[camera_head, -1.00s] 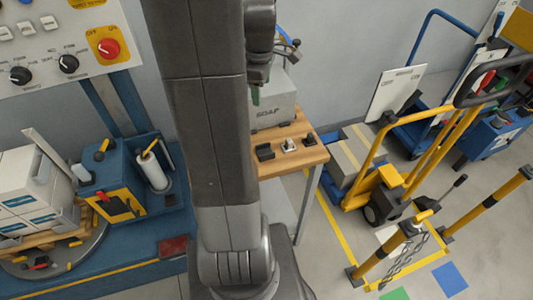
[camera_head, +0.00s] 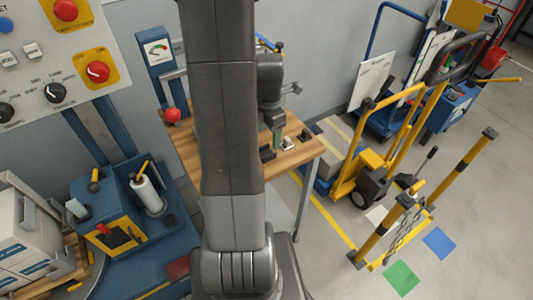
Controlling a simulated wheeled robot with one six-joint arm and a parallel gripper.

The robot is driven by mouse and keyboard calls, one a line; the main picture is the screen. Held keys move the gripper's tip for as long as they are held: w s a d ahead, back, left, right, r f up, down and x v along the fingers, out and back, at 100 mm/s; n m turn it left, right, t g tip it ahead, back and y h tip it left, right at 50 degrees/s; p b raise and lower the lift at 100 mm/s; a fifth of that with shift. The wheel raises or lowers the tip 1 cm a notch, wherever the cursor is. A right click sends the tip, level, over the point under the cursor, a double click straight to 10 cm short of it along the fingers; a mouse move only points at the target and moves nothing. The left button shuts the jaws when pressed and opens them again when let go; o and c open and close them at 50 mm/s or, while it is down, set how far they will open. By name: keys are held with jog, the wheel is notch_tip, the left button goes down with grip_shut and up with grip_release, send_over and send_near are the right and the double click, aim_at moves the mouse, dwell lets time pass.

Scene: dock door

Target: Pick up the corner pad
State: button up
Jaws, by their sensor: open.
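My gripper (camera_head: 277,138) hangs at the lower end of my dark arm, just over the wooden bench top (camera_head: 306,151). Its greenish fingertips show small and mostly edge-on, open. Small pieces lie by it on the bench: a dark block (camera_head: 268,154) at its lower left, a white-topped piece (camera_head: 288,143) at its right and another dark piece (camera_head: 304,136) further right. I cannot tell which one is the corner pad. Whether the fingertips stand around or beside a piece is also unclear. My arm hides the middle of the bench.
A control panel (camera_head: 30,85) and a blue machine with a white roll (camera_head: 148,195) stand left. A red ball knob (camera_head: 173,115) is close left of my arm. A yellow pallet truck (camera_head: 366,186) and yellow-black posts (camera_head: 375,242) stand right.

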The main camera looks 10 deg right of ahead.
jog(key=shift+a+f+p, duration=0.15)
jog(key=shift+f+p, duration=0.2)
jog(key=shift+f, duration=1.5)
jog(key=shift+a+f+p, duration=0.1)
jog(key=shift+f+p, duration=0.25)
jog(key=shift+f, duration=1.5)
jog(key=c, duration=1.1)
jog(key=shift+o, duration=0.2)
jog(key=shift+w+r, duration=0.1)
